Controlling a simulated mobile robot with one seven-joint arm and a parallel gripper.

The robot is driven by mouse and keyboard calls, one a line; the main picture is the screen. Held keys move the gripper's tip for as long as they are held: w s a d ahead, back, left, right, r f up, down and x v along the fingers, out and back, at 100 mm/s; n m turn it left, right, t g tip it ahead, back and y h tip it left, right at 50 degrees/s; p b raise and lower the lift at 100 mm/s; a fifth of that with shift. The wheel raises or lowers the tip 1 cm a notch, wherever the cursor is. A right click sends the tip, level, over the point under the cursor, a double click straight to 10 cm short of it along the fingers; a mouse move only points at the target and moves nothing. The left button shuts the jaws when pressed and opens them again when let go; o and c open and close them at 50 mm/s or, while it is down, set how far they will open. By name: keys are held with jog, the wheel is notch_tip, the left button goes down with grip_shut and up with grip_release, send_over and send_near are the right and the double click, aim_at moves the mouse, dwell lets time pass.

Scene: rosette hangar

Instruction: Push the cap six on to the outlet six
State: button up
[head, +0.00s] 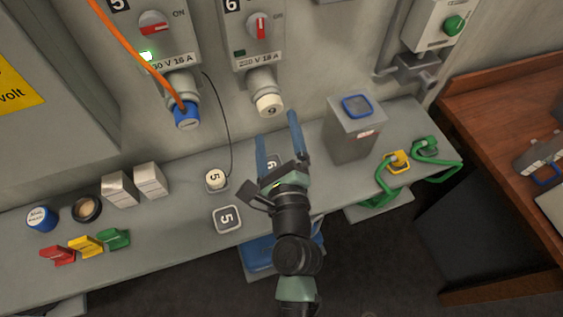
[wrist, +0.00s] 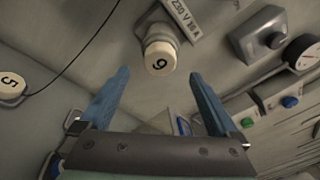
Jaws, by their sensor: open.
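The white cap six (head: 268,104), with a 6 on its end face, sits at the mouth of outlet six (head: 261,80), below the wall box marked 6. How deeply it is seated I cannot tell. The cap also shows in the wrist view (wrist: 158,60), face towards me, with the outlet behind it. My gripper (head: 277,130) is open and empty, its blue fingers pointing at the wall. In the wrist view, the cap appears between and beyond the fingertips (wrist: 159,75), apart from both.
A white cap five (head: 215,180) lies on the grey bench, on a thin cord. A blue plug with an orange cable (head: 186,115) is in outlet five. A grey bin (head: 352,135) stands right of my gripper. A mat marked 5 (head: 228,219) lies on the bench.

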jog(key=s+d+b, duration=0.1)
jog(key=s+b, duration=0.1)
jog(key=s, duration=0.6)
jog(key=shift+r, duration=0.1)
